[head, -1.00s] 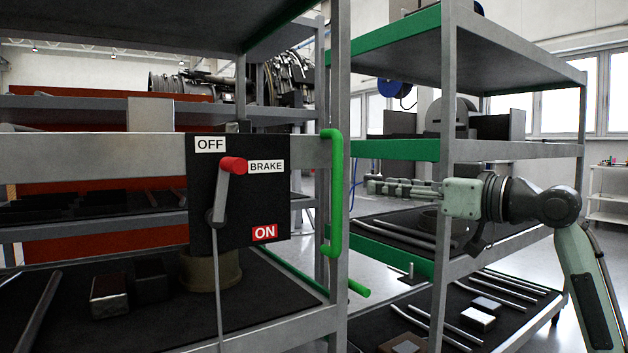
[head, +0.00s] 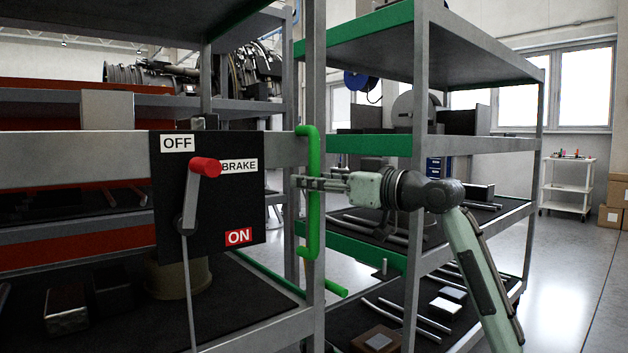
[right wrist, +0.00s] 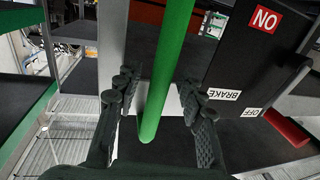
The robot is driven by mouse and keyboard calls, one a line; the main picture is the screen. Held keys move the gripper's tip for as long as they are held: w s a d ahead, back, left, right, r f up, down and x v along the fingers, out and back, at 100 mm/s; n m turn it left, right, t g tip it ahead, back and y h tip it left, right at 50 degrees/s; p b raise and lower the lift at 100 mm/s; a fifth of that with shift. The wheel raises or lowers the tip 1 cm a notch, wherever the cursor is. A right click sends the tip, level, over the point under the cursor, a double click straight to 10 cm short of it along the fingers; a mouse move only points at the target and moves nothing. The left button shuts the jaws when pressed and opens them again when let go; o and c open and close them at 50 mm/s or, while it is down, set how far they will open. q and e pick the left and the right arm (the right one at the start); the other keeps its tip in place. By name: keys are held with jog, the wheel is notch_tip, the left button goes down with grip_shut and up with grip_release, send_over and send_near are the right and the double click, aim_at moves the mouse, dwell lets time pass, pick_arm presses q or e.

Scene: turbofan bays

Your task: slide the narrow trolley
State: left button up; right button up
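The trolley (head: 90,160) with the brake panel is a grey shelf frame at the left of the head view. On its right post stands an upright green handle (head: 313,225). The brake lever with its red knob (head: 205,167) points up, close to the OFF label. My right gripper (head: 303,183) is at the green handle. In the right wrist view, the green handle (right wrist: 168,70) passes between the two open fingers of my right gripper (right wrist: 163,88), with a gap visible on both sides. My left gripper is not in view.
A second grey and green shelf rack (head: 478,145) stands close on the right, loaded with rods and blocks. Clear floor (head: 575,265) lies right of it, with a white cart (head: 567,187) and cardboard boxes (head: 612,195) farther back. A turbofan engine (head: 240,70) is behind the trolley.

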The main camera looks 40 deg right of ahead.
grip_shut()
dwell(0.4)
